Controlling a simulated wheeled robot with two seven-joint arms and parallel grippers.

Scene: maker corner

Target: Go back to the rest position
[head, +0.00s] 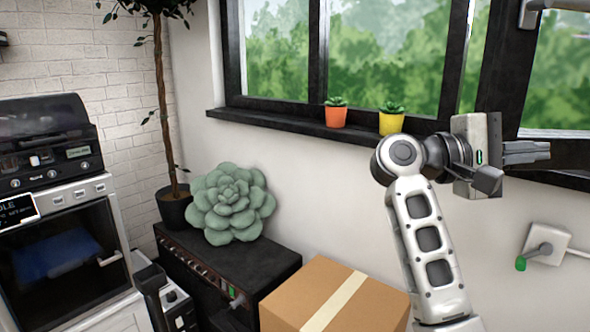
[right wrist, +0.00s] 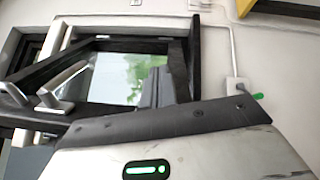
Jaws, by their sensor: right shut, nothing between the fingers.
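My right gripper (head: 540,153) is raised at the right of the head view, in front of the window frame. Its dark fingers point to the right and are together, with nothing held. In the right wrist view the fingers (right wrist: 155,88) show as dark grey blocks in front of the window pane. My left gripper is not in view.
A black window sill (head: 270,125) holds an orange pot (head: 336,117) and a yellow pot (head: 391,123). Below stand a cardboard box (head: 290,298) and a black cabinet (head: 262,262) with a succulent (head: 232,205).

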